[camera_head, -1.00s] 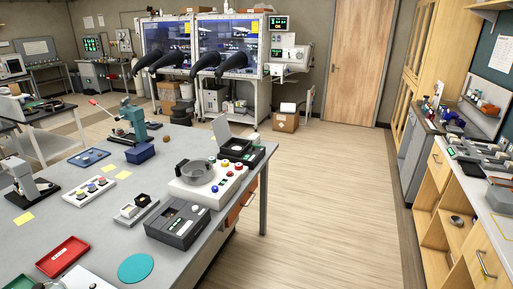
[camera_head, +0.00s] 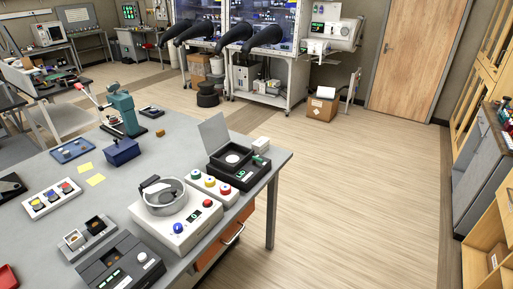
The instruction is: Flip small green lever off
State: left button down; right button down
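No lever can be clearly made out as the small green one. A small white block with a green part (camera_head: 261,146) sits near the table's far right corner, beside a black device with a raised lid (camera_head: 238,163); the green part is too small to tell its shape or position. A green arbor press (camera_head: 123,110) with a red-tipped handle stands at the table's far left. Neither of my grippers is in view.
The grey table (camera_head: 190,127) fills the lower left. It holds a white device with a round bowl (camera_head: 178,221), a white box with coloured buttons (camera_head: 211,187) and a dark grey instrument (camera_head: 118,264). A cardboard box (camera_head: 321,107) stands on the floor. The wooden floor (camera_head: 350,200) right of the table is clear.

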aim_at(255, 159)
jog(key=i+l+u, duration=0.1)
jog(key=i+l, duration=0.15)
jog(key=i+l+u, duration=0.1)
jog(key=i+l, duration=0.35)
jog(key=l, duration=0.25)
jog(key=i+l+u, duration=0.25)
jog(key=i+l, duration=0.2)
jog(key=l, duration=0.25)
jog(key=i+l+u, duration=0.1)
jog(key=l, duration=0.25)
jog(key=i+l+u, duration=0.1)
jog(key=i+l, duration=0.15)
jog(key=l, duration=0.15)
